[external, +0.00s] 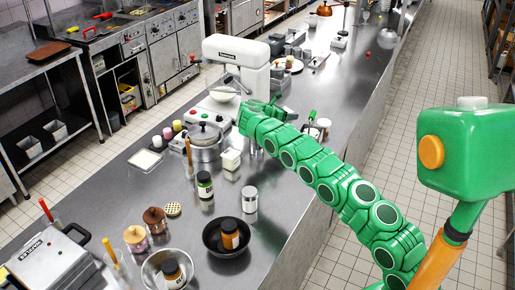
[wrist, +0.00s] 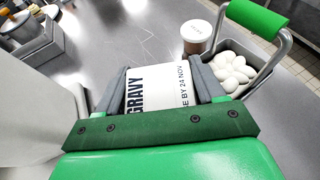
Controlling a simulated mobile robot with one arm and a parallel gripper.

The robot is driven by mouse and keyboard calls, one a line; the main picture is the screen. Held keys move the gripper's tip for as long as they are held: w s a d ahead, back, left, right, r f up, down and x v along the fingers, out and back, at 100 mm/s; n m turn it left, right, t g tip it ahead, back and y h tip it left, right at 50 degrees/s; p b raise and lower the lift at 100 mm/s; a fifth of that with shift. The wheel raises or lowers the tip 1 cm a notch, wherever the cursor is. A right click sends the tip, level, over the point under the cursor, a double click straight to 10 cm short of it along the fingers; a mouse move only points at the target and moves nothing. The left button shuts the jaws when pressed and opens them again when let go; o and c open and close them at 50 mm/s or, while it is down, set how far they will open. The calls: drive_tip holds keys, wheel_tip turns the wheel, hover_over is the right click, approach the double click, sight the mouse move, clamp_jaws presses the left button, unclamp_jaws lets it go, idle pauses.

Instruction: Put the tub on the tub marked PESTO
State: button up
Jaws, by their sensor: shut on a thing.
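My gripper (wrist: 158,82) is shut on a white tub (wrist: 157,92) in the wrist view. Its label reads GRAVY, with a use-by date of 24 NOV. The tub sits between the two grey fingers. In the external view my gripper (external: 262,106) is over the steel counter beside the white mixer, and the held tub cannot be made out there. No label reading PESTO can be read in either view.
The white mixer (external: 237,62) stands close to my gripper. A basket of white eggs (wrist: 212,64) with a green handle is at right in the wrist view. Pots, jars and a black pan (external: 211,236) crowd the near counter (external: 262,222). Bare steel shows ahead of the tub.

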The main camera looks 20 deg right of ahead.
drive_tip(key=o, duration=1.2)
drive_tip(key=shift+f, duration=0.1)
drive_tip(key=shift+a+r, duration=0.1)
drive_tip(key=shift+r, duration=0.1)
drive_tip(key=v, duration=1.1)
drive_tip(key=shift+s+a+r, duration=0.1)
drive_tip(key=shift+s+a, duration=0.1)
drive_tip(key=shift+a, duration=0.1)
